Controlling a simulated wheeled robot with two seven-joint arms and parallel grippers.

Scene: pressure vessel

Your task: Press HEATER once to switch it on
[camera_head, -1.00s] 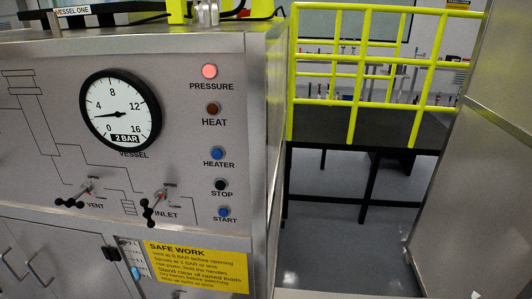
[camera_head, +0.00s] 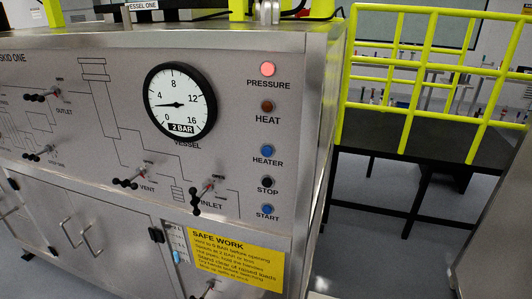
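The blue HEATER button (camera_head: 266,150) sits on the right part of the steel panel, with its label printed below it. Above it are the dark red-brown HEAT lamp (camera_head: 267,106), which looks unlit, and the PRESSURE lamp (camera_head: 268,69), which glows red. Below it are the black STOP button (camera_head: 267,181) and the blue START button (camera_head: 267,209). The round VESSEL gauge (camera_head: 180,104), marked 2 BAR, has its needle pointing left, near 3. Neither of my grippers is in view.
Black valve handles for VENT (camera_head: 130,182), INLET (camera_head: 203,198) and OUTLET (camera_head: 42,96) stick out of the panel. A yellow SAFE WORK sign (camera_head: 236,262) is below. Yellow railings (camera_head: 408,95) stand behind on the right. Grey floor shows between the skid and a steel cabinet.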

